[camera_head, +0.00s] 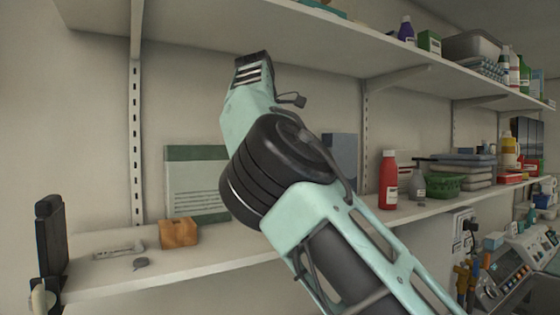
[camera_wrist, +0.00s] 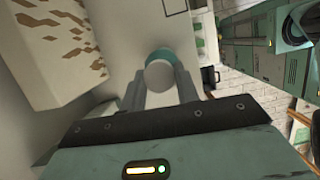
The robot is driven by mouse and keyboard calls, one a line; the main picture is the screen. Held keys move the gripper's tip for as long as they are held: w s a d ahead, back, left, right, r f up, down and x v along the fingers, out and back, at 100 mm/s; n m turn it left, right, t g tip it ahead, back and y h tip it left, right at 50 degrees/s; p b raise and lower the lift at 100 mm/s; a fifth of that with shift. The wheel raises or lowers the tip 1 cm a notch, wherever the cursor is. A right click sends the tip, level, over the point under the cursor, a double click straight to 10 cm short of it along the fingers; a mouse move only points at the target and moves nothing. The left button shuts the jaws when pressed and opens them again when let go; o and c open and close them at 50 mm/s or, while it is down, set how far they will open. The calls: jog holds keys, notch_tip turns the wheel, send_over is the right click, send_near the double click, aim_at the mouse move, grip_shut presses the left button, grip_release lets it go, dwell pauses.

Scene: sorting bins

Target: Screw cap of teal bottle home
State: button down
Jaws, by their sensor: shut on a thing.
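In the wrist view my gripper (camera_wrist: 161,88) has its two grey fingers closed on either side of a small round thing. Its pale, round end (camera_wrist: 159,74) faces the camera, and a teal part of the bottle (camera_wrist: 161,55) shows just behind it. I cannot tell whether the pale end is the cap, or how it sits on the bottle. The rest of the bottle is hidden behind the pale end and the fingers. In the head view my arm crosses the middle of the picture, and I cannot make out the fingers or the teal bottle there.
On the lower shelf (camera_head: 215,262) stand a wooden block (camera_head: 179,233), a red bottle (camera_head: 389,180), a small grey bottle (camera_head: 417,184) and a green basket (camera_head: 443,187). The upper shelf (camera_head: 290,42) hangs above my arm.

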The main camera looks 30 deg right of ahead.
jog(key=c, duration=1)
grip_release()
jog(key=shift+w+f, duration=0.1)
jog(key=shift+f, duration=0.05)
jog(key=shift+o, duration=0.2)
